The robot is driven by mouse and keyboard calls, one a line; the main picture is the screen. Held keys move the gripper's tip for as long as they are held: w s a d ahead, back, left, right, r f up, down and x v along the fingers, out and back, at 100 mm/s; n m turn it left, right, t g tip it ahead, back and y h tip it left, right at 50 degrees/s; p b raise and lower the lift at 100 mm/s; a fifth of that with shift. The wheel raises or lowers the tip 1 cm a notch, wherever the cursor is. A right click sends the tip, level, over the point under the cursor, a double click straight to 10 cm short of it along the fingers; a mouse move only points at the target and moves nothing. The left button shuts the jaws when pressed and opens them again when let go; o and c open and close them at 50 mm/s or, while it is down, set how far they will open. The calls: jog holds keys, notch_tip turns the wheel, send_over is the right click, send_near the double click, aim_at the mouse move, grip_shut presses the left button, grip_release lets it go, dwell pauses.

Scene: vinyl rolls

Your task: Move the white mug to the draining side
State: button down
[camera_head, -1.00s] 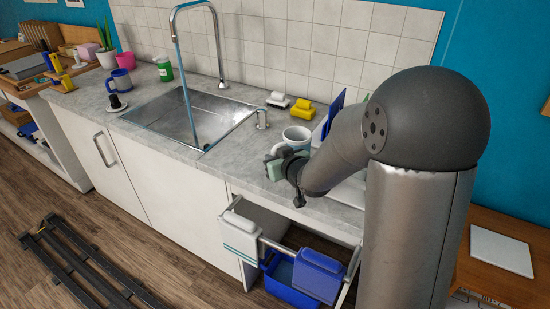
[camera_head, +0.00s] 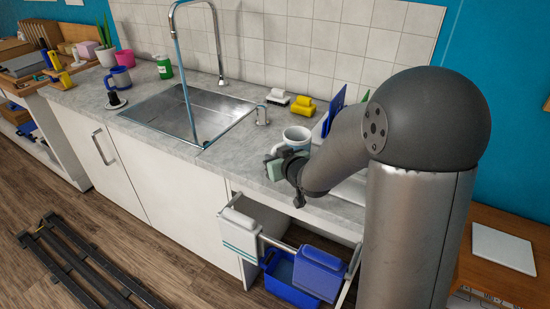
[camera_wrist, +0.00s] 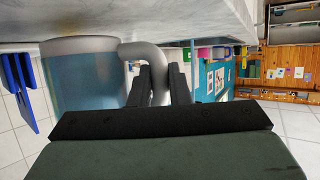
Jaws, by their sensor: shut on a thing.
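The white mug (camera_head: 297,134) is upright at the counter, right of the sink, next to a blue flat item (camera_head: 336,106). In the wrist view, where the counter lies at the top, the mug's body (camera_wrist: 82,80) is at the left. Its curved handle (camera_wrist: 148,52) lies between the two dark fingers. My gripper (camera_head: 283,164), also in the wrist view (camera_wrist: 160,80), is shut on that handle. I cannot tell whether the mug's base touches the counter. My forearm hides part of the area right of the mug.
The sink (camera_head: 188,112) with its tall faucet (camera_head: 217,45) is left of the mug. A blue mug (camera_head: 122,78) and green jar (camera_head: 164,68) are far left. Below hang towels (camera_head: 320,273).

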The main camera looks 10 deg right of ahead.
jog(key=shift+f+b, duration=0.55)
jog(key=shift+f, duration=0.05)
jog(key=shift+f, duration=0.15)
dwell(0.4)
jog(key=shift+c, duration=0.4)
grip_release()
jog(key=shift+s, duration=0.1)
jog(key=shift+s+d, duration=0.45)
jog(key=shift+s, duration=0.95)
jog(key=shift+s+d, duration=0.5)
jog(key=shift+s, duration=0.9)
jog(key=shift+s+d, duration=0.45)
jog(key=shift+s, duration=0.95)
